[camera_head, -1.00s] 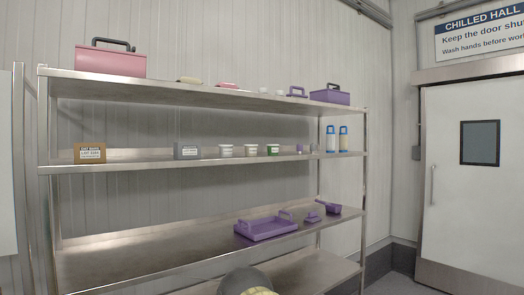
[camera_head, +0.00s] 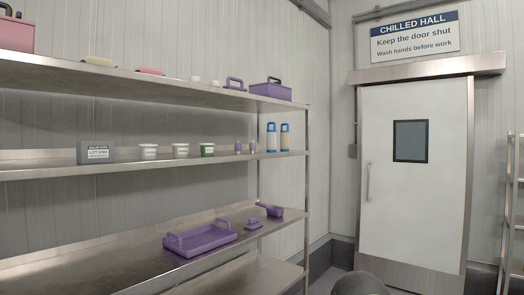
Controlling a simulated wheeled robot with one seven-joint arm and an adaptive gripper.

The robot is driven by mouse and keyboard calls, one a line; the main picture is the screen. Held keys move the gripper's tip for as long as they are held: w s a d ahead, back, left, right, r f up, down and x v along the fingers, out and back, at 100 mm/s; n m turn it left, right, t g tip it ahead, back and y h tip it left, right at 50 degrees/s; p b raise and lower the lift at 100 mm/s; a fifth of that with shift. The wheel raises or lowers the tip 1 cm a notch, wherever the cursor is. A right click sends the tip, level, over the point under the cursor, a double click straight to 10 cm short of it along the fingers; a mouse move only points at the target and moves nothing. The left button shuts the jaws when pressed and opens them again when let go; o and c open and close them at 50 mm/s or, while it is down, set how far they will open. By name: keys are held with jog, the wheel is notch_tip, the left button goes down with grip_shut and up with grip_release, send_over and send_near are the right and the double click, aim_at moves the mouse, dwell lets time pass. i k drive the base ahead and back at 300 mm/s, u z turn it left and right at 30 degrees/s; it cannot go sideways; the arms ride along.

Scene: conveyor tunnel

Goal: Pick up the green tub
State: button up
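A small green tub (camera_head: 207,150) with a pale rim and a label stands upright on the middle shelf of the metal rack. Two white tubs, one (camera_head: 181,150) beside it and one (camera_head: 148,152) further left, stand in the same row. Small purple items (camera_head: 238,147) stand just to its right. My gripper does not show clearly in this view. A dark rounded shape at the bottom edge may be part of my arm.
The steel rack's middle shelf (camera_head: 50,172) also holds a grey labelled box (camera_head: 97,152) and two blue-topped bottles (camera_head: 271,138). A purple tray (camera_head: 200,240) lies on the shelf below. A purple box (camera_head: 270,91) stands above. A white door (camera_head: 412,200) is at the right.

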aim_at(206, 149)
jog(key=z, duration=0.15)
jog(key=i, duration=1.2)
jog(key=u, duration=0.5)
